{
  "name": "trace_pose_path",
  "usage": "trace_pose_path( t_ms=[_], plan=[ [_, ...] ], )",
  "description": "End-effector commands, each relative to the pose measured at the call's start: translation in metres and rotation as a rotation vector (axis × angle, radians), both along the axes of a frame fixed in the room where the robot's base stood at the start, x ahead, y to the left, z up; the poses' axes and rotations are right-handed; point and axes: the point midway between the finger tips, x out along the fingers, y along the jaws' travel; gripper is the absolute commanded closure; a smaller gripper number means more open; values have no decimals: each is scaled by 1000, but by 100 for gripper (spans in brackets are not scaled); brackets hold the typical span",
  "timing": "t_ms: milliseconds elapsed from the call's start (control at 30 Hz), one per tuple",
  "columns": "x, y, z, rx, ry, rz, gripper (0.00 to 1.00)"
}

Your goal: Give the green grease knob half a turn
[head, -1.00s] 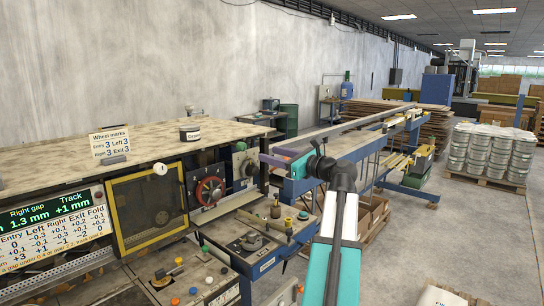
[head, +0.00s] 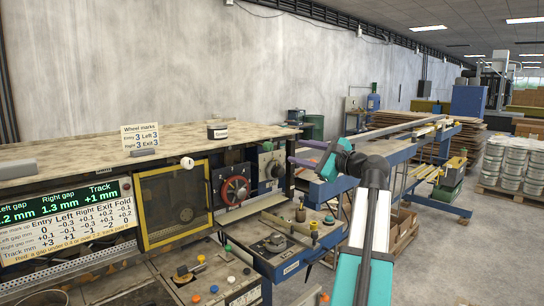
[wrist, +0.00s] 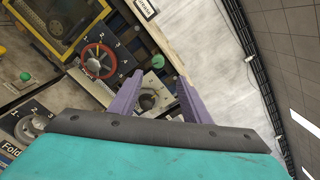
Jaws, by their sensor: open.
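My gripper (head: 292,152) is open and empty, its two purple fingers pointing left toward the machine's right end. In the wrist view the fingertips (wrist: 160,76) are spread apart, with a round green knob (wrist: 158,62) showing just beyond and between them. It appears small and dark above the grey dial in the head view (head: 267,146). A gap seems to separate it from the fingers; contact is not visible. A second green knob (wrist: 25,76) lies at the wrist view's left.
A red handwheel (head: 234,189) and a grey dial (head: 273,168) sit on the machine front. A blue conveyor (head: 400,145) extends right. Open floor lies at right.

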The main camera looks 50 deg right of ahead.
Motion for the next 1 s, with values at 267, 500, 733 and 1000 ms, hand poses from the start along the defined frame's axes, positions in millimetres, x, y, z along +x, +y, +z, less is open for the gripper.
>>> trace_pose_path(
  t_ms=[267, 500, 733, 1000],
  plan=[
    [-3, 3, -6, -13, -6, -3, 57],
    [-3, 3, -5, -13, -7, -2, 57],
    [0, 3, -4, -13, -7, -2, 57],
    [23, 1, -3, -12, -7, -1, 57]
  ],
)
